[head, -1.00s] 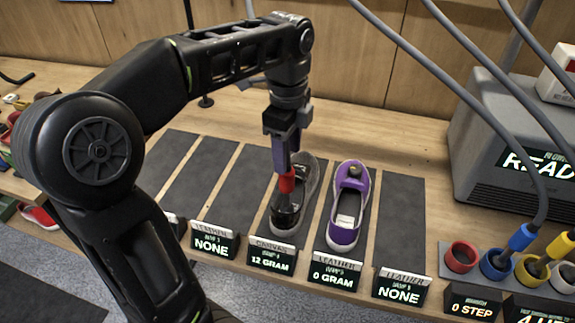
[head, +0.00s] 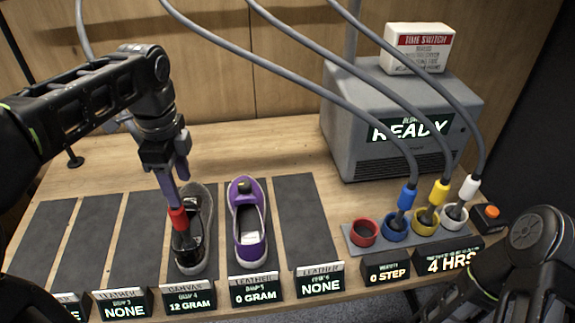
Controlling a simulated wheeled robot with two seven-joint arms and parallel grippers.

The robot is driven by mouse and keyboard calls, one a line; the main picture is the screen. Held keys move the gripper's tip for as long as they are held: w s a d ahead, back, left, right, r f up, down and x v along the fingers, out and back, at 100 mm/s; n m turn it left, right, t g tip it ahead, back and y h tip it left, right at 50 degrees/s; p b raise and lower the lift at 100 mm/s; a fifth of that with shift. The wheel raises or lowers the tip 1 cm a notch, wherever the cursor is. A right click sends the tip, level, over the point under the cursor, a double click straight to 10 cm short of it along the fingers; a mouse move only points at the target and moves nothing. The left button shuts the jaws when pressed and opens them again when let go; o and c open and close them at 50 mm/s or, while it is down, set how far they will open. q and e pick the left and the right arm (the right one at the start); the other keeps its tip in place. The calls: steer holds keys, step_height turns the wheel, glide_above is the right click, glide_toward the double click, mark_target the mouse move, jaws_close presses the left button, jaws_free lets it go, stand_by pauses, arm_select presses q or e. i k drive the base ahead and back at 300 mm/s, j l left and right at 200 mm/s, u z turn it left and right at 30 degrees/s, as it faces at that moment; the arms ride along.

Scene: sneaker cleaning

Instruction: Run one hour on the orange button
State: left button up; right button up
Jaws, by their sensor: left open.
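The orange button (head: 492,212) sits on a small black box at the right end of the bench, beside the white-tipped hose. A dark display (head: 452,261) in front of the hose cups reads 4 HRS. My left gripper (head: 174,183) is open, pointing down over the grey and black canvas shoe (head: 205,222). Its fingers are just above a red-collared nozzle (head: 178,219) standing in that shoe; whether they touch it I cannot tell. My right arm enters at the lower right, in front of the button's box; its gripper is not visible.
A purple shoe (head: 237,195) stands on the mat to the right. Blue (head: 407,198), yellow (head: 438,193) and white (head: 468,187) hose ends stand in cups; the red cup (head: 363,233) is empty. A grey machine (head: 375,100) reading READY carries a white time switch box (head: 418,48).

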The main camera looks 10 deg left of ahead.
mark_target(491, 212)
steer(key=z, duration=1.1)
